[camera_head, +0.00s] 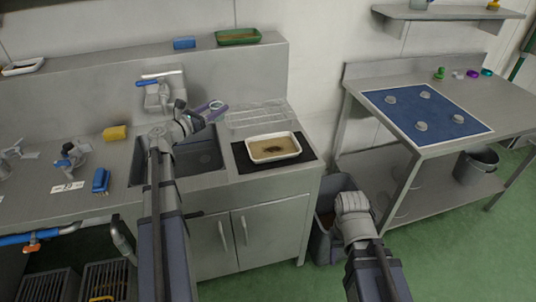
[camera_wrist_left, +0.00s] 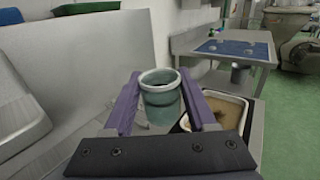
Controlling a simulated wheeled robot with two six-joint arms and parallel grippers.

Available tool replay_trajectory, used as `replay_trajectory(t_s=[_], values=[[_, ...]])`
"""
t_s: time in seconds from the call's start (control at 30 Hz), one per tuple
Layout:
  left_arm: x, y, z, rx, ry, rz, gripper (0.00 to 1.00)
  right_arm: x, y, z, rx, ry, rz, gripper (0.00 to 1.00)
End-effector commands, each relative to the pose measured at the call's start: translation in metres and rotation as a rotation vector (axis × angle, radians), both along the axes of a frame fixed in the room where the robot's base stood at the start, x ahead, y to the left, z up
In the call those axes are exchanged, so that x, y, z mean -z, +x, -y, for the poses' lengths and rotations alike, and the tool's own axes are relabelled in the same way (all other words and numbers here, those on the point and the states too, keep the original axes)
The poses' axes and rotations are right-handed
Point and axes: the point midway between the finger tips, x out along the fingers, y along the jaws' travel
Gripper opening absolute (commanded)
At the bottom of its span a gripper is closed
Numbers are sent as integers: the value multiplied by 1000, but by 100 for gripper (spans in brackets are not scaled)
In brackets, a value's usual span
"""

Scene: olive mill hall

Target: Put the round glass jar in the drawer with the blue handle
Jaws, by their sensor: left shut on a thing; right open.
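The round glass jar (camera_wrist_left: 160,97) is greenish and open-topped, between the two purple fingers of my left gripper in the left wrist view. In the head view my left gripper (camera_head: 212,111) is shut on the jar (camera_head: 217,105), held above the back right of the sink. The jar looks clear of the counter. My right arm comes in at the lower right of the head view, with its wrist in front of a grey bin, and its fingers do not show. I see no drawer with a blue handle in either view.
A white tray (camera_head: 273,158) with dark residue lies on a black mat right of the sink (camera_head: 197,160). A clear rack (camera_head: 259,114) stands behind it. A yellow sponge (camera_head: 115,133) and blue brush (camera_head: 101,181) lie left. A steel table (camera_head: 447,150) stands right, across a gap.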

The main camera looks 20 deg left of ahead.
Motion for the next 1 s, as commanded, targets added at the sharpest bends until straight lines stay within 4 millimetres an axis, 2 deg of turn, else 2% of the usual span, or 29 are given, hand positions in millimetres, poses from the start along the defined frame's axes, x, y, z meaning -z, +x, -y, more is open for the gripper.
replay_trajectory(t_s=[0.03, 0.1, 0.2, 0.3, 0.43, 0.63, 1.0], values=[[23, -6, 23, 22, 0, 0, 0, 23, 0, 0, 0, 0, 0, 50], [36, -9, 45, 47, 0, 0, 0, 36, 0, 0, 0, 0, 0, 50], [49, -13, 71, 76, 0, 0, 0, 49, 0, 0, 0, 0, 0, 50], [56, -16, 88, 95, 0, 0, 0, 57, 0, 0, 0, 0, 0, 50], [58, -17, 95, 105, 1, 0, 0, 58, 0, 0, 0, 0, 0, 50], [63, -16, 95, 105, 1, 0, 0, 63, 0, 0, 0, 0, 0, 50], [115, -16, 94, 104, 0, 0, 0, 115, 0, 0, -1, 0, 0, 50]])
